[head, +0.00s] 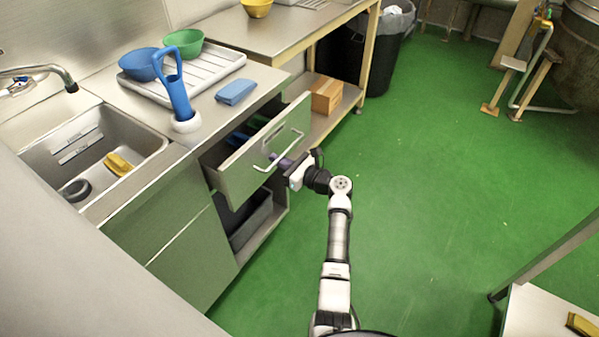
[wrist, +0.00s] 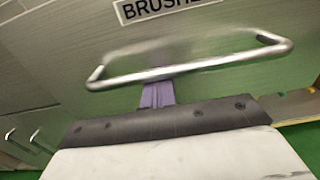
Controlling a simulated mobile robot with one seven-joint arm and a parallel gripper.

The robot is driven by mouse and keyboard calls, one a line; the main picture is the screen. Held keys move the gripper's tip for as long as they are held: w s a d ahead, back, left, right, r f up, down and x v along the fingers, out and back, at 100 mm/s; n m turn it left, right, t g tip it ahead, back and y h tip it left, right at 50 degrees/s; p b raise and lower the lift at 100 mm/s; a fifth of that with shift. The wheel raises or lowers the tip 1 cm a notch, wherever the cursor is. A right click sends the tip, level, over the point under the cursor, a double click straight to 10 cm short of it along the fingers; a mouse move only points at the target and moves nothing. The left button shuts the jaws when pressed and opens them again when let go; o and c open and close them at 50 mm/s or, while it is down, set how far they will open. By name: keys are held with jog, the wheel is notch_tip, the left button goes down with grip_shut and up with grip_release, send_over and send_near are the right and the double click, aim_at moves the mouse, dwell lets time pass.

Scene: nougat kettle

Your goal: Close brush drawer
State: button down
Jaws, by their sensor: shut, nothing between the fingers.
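The brush drawer (head: 262,150) is pulled open below the steel counter in the head view, with blue and green things partly visible inside. Its front, labelled "BRUSHE…" with the rest cut off, fills the wrist view (wrist: 215,80). A bar handle (wrist: 190,66) runs across that front, and it also shows in the head view (head: 284,151). My gripper (head: 283,162) is shut and empty at the drawer front. Its purple fingers (wrist: 158,94) reach up to the handle from below in the wrist view. I cannot tell whether they touch the handle or the front.
A sink (head: 95,155) is at the left. A cardboard box (head: 326,95) sits on a low shelf behind the drawer.

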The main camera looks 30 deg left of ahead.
jog(key=a+b, duration=0.1)
jog(key=a, duration=0.3)
jog(key=a+b, duration=0.1)
jog(key=a, duration=0.4)
jog(key=shift+w+f, duration=0.1)
jog(key=shift+w, duration=0.1)
jog(key=shift+a, duration=0.15)
jog(key=shift+a+r, duration=0.1)
jog(key=shift+r, duration=0.15)
